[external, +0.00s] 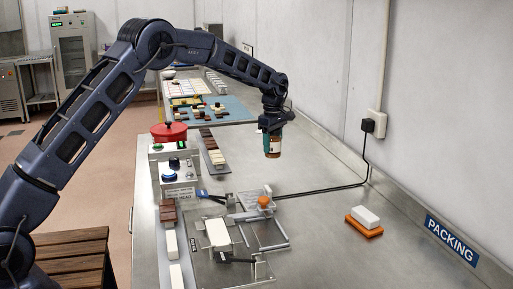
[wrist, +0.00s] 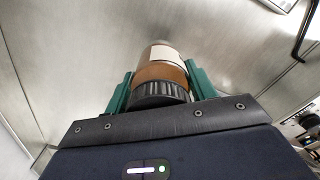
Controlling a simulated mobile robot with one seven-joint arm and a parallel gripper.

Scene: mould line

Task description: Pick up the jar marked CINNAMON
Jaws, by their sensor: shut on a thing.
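A small jar (external: 273,147) with brown contents and a pale label is held in my gripper (external: 272,133) above the metal bench. In the wrist view the jar (wrist: 162,71) sits between the two green fingers of my gripper (wrist: 159,88), its dark ribbed cap towards the palm. The fingers are closed against its sides. The jar appears to be clear of the bench top, with its base facing down. The writing on the label cannot be read in either view.
An orange-based block with a white top (external: 366,221) lies on the right of the bench. A clear fixture with an orange knob (external: 264,201) stands in front, and a red button box (external: 169,132) at left. A black cable (external: 330,187) runs to the wall.

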